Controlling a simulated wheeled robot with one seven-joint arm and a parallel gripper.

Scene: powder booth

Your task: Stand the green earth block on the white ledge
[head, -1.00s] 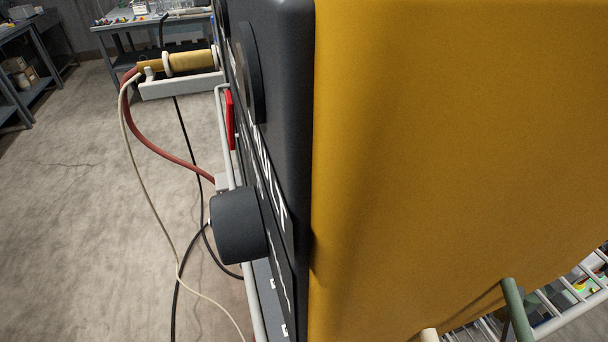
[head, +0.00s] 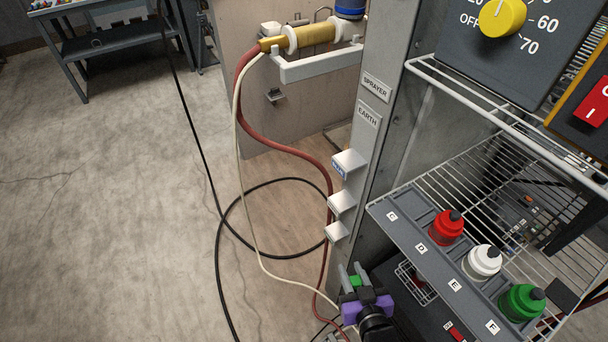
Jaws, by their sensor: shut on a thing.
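My gripper (head: 353,272), with grey fingers on a purple body, is low in the middle of the head view. It is shut on a small green block (head: 355,281), mostly hidden between the fingers. I cannot tell which is the task's ledge. An EARTH sign (head: 367,117) is above the ledges.
A red hose (head: 280,147), a pale cable (head: 239,190) and a black cable (head: 224,255) hang or loop beside the ledges. A brass sprayer (head: 312,34) rests on a white bracket (head: 317,66). Bottles stand in a grey rack (head: 402,212) at right.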

